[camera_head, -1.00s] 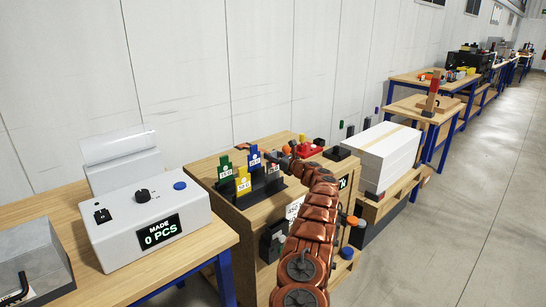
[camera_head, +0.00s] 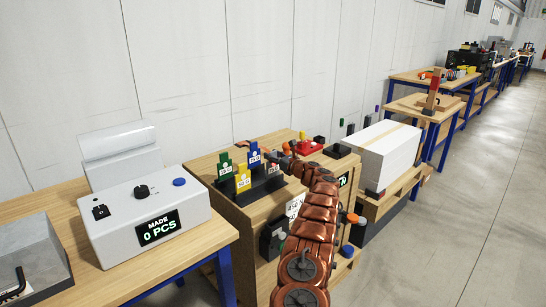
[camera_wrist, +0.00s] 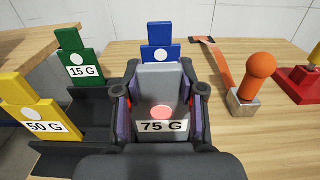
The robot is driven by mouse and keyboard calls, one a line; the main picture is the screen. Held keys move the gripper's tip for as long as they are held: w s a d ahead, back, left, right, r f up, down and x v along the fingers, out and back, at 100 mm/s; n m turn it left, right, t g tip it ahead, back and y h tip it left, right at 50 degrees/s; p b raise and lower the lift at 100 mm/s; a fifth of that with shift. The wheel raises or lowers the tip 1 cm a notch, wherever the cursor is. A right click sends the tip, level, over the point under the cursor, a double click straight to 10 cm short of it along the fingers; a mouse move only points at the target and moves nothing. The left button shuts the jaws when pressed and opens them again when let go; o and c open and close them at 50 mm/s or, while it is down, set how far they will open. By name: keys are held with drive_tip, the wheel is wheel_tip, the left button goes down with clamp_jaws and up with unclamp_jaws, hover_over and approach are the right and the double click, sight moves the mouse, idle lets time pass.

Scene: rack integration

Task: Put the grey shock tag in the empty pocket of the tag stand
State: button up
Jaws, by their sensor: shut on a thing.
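The grey shock tag (camera_wrist: 160,84), marked 75 G with a pink-red dot, is upright in the wrist view. My gripper (camera_wrist: 162,110) is shut on it, one finger at each side. The black tag stand (camera_wrist: 92,112) holds a green 15 G tag (camera_wrist: 80,68), a yellow 50 G tag (camera_wrist: 32,112) and a blue tag (camera_wrist: 162,44). The grey tag is in front of the blue one and covers its lower part. The empty pocket is hidden behind my gripper and the grey tag, so I cannot tell whether the tag's foot is in it. The stand also shows in the head view (camera_head: 262,188).
An orange-knobbed tool (camera_wrist: 258,72) on a metal block and a red item (camera_wrist: 302,86) stand right of the stand. The wooden cabinet top (camera_wrist: 275,135) is bare at the right front. A white machine (camera_head: 145,220) stands on the left bench.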

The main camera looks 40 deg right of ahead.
drive_tip(key=o, duration=1.2)
drive_tip(key=shift+s, duration=0.15)
drive_tip(key=shift+s, duration=1.25)
drive_tip(key=s, duration=0.9)
drive_tip(key=shift+s+a, duration=0.15)
